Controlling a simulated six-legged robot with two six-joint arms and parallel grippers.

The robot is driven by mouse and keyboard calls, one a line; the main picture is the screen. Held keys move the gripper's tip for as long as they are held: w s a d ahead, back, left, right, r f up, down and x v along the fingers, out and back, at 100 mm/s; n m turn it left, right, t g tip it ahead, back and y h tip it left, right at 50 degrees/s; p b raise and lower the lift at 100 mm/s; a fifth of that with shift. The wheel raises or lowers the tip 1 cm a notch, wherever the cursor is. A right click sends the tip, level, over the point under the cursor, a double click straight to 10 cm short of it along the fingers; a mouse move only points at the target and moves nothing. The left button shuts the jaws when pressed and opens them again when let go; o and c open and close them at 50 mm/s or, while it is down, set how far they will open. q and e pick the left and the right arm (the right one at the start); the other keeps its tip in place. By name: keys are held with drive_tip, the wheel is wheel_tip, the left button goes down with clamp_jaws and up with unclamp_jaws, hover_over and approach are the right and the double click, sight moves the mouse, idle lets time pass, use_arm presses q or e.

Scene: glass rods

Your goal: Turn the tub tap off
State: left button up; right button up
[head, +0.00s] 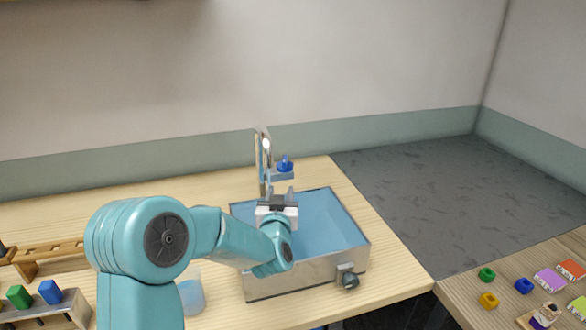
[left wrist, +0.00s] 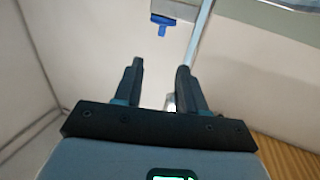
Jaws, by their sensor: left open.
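The tub (head: 318,272) is a box with pale walls and a blue inside, standing on the wooden table. The tap stands at its back, with an upright pale post (head: 262,180) and a blue handle (head: 285,164). The handle also shows as a blue T shape in the left wrist view (left wrist: 162,22), beyond the fingertips. My left gripper (head: 281,191) is open and empty over the tub, below and in front of the handle, apart from it. Its two fingers are spread in the left wrist view (left wrist: 158,68). I cannot tell whether water runs. My right gripper is out of view.
A dark knob (head: 348,280) sticks out of the tub's front. A clear cup (head: 191,295) stands left of the tub, partly behind my arm. A wooden rack (head: 45,258) and green and blue blocks (head: 50,291) are at left. Small coloured pieces (head: 487,274) lie on the right table.

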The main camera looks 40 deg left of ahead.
sight(284, 164)
use_arm(q)
drive_tip(key=p+x, duration=0.4)
drive_tip(key=x, duration=1.1)
drive_tip(key=shift+w+a, duration=0.1)
drive_tip(key=shift+a, duration=0.15)
drive_tip(key=shift+w+a+r+p, duration=0.1)
drive_tip(key=shift+w+a+p, duration=0.1)
drive_tip(key=shift+p, duration=0.1)
clamp_jaws()
